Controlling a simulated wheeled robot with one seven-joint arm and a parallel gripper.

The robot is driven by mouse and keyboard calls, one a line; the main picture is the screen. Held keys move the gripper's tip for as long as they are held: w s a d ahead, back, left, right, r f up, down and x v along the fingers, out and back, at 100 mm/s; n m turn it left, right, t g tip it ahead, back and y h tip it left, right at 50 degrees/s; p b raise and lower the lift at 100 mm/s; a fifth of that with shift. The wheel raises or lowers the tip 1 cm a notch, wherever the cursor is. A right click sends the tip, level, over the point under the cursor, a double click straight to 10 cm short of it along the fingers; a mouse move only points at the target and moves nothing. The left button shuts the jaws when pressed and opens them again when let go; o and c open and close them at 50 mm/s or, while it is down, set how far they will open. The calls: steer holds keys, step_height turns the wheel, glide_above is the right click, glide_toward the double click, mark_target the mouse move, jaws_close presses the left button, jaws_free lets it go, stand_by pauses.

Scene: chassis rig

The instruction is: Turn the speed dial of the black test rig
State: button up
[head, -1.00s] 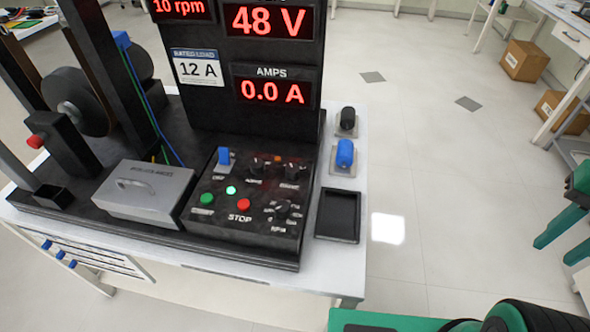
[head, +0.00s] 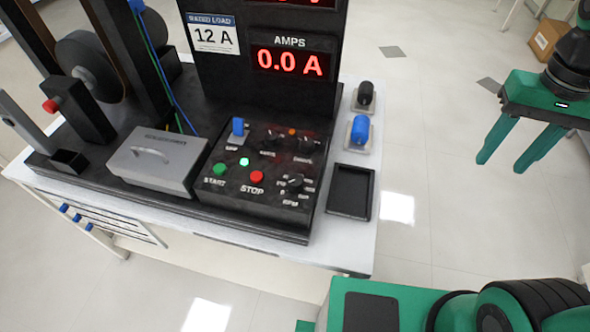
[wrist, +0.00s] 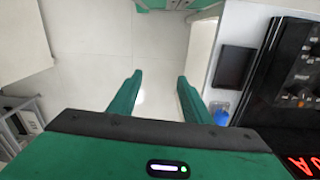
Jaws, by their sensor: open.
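The black test rig (head: 270,222) stands on a white bench, with a sloped control panel at its front right. A black dial with an RPM label (head: 292,182) sits at the panel's lower right, beside the red STOP button (head: 257,177). Two more black knobs (head: 270,139) (head: 306,146) sit above it. My gripper (head: 502,162) is open and empty, over the floor to the right of the bench and apart from the rig. In the wrist view its green fingers (wrist: 159,80) are spread over bare floor, with part of the panel (wrist: 300,75) at the right edge.
A black tray (head: 350,191), a blue knob-like part (head: 360,131) and a black one (head: 364,96) are along the bench's right side, between rig and gripper. A grey lidded box (head: 155,160) sits left of the panel.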

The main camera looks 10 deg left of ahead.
steer(key=w+a+r+n, duration=0.1)
steer(key=w+a+n, duration=0.2)
steer(key=a, duration=0.7)
steer(key=n, duration=0.6)
glide_above(296, 178)
step_height(296, 178, down, 10)
steer(key=shift+s+r, duration=0.1)
steer(key=shift+c, duration=0.7)
steer(key=c, duration=0.9)
